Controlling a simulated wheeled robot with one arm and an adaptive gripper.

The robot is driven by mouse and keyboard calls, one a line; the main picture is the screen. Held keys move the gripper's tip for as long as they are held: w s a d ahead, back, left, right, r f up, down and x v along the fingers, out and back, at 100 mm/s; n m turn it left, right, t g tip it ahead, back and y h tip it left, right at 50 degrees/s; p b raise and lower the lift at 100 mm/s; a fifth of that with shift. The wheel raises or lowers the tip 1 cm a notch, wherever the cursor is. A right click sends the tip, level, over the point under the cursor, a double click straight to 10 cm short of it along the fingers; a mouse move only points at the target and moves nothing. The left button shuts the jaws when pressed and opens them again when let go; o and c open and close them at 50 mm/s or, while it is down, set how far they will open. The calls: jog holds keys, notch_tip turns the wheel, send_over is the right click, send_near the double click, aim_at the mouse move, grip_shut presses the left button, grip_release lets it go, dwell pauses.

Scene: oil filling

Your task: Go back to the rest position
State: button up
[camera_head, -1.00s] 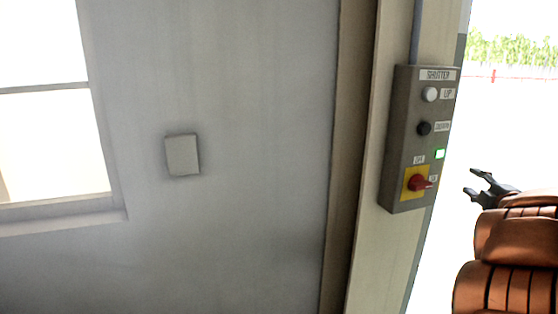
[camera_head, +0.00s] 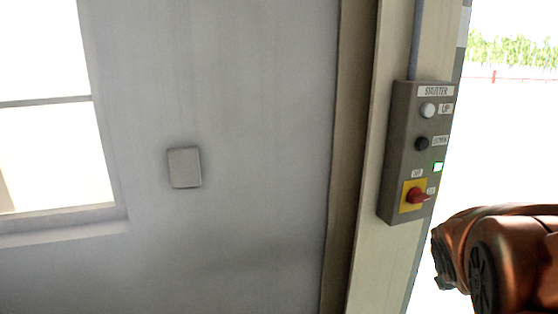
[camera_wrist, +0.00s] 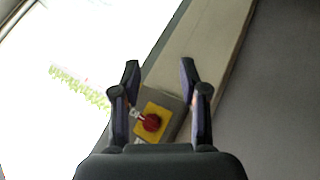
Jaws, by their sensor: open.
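My gripper (camera_wrist: 160,88) is open and empty in the wrist view, its black fingers spread apart. Beyond the fingers, the red rotary switch (camera_wrist: 151,122) on its yellow plate shows, with clear space before it. In the head view, the grey shutter control box (camera_head: 414,150) is mounted on the door post, with a white UP button, a black button, a lit green lamp and the red switch (camera_head: 418,196) at its bottom. My orange arm is at the lower right, beside the box and apart from it. The gripper's fingers are not visible in the head view.
The beige door post (camera_head: 375,130) stands between the grey wall (camera_head: 250,130) and a bright opening on the right. A small grey plate (camera_head: 184,167) is on the wall. A window (camera_head: 50,150) is at the left. Greenery (camera_head: 510,50) shows outside.

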jog(key=s+a+f+g+y+p, duration=0.1)
jog(key=s+a+f+g+y, duration=0.2)
jog(key=s+a, duration=0.8)
jog(key=s+a+f+g+y, duration=0.3)
jog(key=s+a+g, duration=0.1)
jog(key=s+a, duration=0.7)
jog(key=shift+s+f+g+p, duration=0.2)
jog(key=shift+s+g+p, duration=0.2)
jog(key=shift+s, duration=0.05)
